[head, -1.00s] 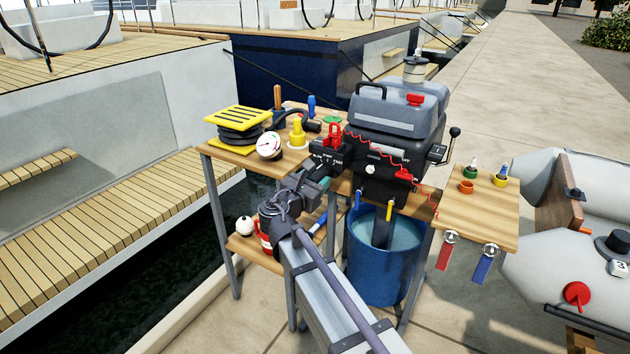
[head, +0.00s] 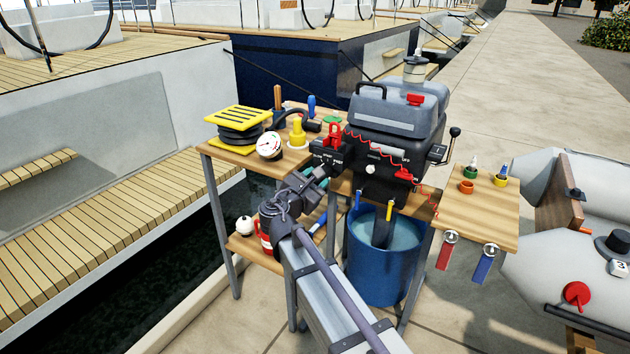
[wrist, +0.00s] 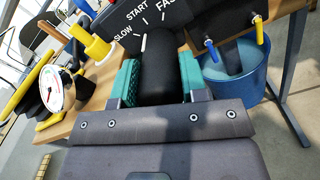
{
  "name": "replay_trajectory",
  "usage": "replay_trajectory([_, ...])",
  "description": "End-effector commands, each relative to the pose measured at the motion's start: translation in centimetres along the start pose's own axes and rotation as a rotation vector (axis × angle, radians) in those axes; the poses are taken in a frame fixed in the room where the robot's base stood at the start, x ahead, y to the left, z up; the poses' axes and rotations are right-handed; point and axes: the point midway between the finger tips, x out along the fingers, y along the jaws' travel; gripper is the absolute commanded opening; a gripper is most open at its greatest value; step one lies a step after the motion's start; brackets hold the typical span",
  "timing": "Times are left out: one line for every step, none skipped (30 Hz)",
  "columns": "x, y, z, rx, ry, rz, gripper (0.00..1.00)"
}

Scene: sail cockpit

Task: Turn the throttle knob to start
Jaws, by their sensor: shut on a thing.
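The throttle knob (wrist: 160,72) is a black rounded grip in the middle of the wrist view, below a black plate (wrist: 128,22) marked SLOW, START and FAST. White tick lines show on the plate above the knob; I cannot tell for sure which mark the knob points at. My gripper (wrist: 161,84) is shut on the knob, with one green pad on each side of it. In the head view my gripper (head: 319,173) is at the front of the outboard motor's (head: 385,165) black arm, and the knob is mostly hidden there.
A yellow-topped funnel-like item (head: 297,135) and a round gauge (head: 269,145) stand close left of my gripper on the wooden bench (head: 236,158). A blue water barrel (head: 375,270) stands below the motor. A small shelf (head: 478,215) with caps is at right.

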Motion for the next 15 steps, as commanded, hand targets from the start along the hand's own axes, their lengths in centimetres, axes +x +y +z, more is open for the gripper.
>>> replay_trajectory([0.01,0.00,-0.01,0.035,0.001,0.001,0.16])
replay_trajectory([0.02,0.00,-0.01,0.059,0.000,0.001,0.16])
replay_trajectory([0.01,-0.01,-0.01,0.092,0.000,0.001,0.16])
replay_trajectory([0.02,-0.01,-0.02,0.116,0.000,0.001,0.16])
replay_trajectory([0.02,-0.02,-0.01,0.140,0.000,0.001,0.16])
replay_trajectory([0.02,-0.02,-0.02,0.171,0.000,0.001,0.16])
replay_trajectory([0.02,-0.03,-0.02,0.194,0.000,0.001,0.16])
replay_trajectory([0.02,-0.03,-0.02,0.216,0.000,0.001,0.16])
replay_trajectory([0.02,-0.04,-0.02,0.244,0.000,0.001,0.16])
replay_trajectory([0.02,-0.04,-0.02,0.264,0.000,0.001,0.16])
replay_trajectory([0.03,-0.04,-0.02,0.283,0.000,0.001,0.16])
replay_trajectory([0.03,-0.05,-0.02,0.307,0.000,0.001,0.16])
replay_trajectory([0.03,-0.05,-0.02,0.324,0.000,0.001,0.16])
replay_trajectory([0.02,-0.06,-0.02,0.339,-0.001,0.001,0.16])
replay_trajectory([0.03,-0.05,-0.02,0.358,-0.001,0.001,0.16])
